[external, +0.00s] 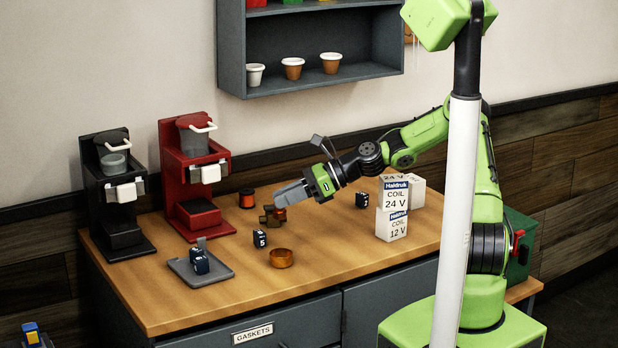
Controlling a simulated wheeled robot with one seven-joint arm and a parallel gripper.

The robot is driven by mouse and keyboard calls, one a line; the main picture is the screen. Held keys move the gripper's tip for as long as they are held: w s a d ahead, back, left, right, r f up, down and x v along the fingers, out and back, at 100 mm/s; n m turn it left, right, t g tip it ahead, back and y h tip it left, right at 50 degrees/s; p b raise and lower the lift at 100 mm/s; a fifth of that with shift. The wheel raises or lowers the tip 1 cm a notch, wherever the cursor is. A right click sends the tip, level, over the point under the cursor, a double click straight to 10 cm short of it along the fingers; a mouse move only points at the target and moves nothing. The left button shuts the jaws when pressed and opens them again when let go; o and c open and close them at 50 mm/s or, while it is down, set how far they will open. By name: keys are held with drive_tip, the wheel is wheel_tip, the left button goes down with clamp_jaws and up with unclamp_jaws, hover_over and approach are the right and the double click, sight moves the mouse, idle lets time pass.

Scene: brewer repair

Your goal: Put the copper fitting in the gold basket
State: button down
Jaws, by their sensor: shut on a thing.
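My gripper (281,201) is low over the middle of the wooden bench, shut on a small brownish metal piece, the copper fitting (268,218). The fingers partly hide the fitting. I cannot tell whether it still touches the bench top. The gold basket (281,258), a small round open cup, stands on the bench nearer the front, below the gripper in the picture. It looks empty and is apart from the gripper.
A dark numbered block (260,239) stands between fitting and basket. A grey tray (201,270) with dark blocks lies left. Red (192,175) and black (112,195) brewers stand back left; coil boxes (391,224) stand right. The front right bench is clear.

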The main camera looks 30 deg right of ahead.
drive_tip(key=f+b, duration=0.1)
drive_tip(key=f, duration=0.2)
drive_tip(key=s+f+b, duration=0.1)
drive_tip(key=f, duration=0.3)
drive_tip(key=s+a+f+b, duration=0.1)
drive_tip(key=f, duration=0.2)
drive_tip(key=shift+f+b, duration=0.2)
drive_tip(key=shift+b, duration=0.15)
drive_tip(key=shift+w+r, duration=0.1)
drive_tip(key=c, duration=0.9)
unclamp_jaws()
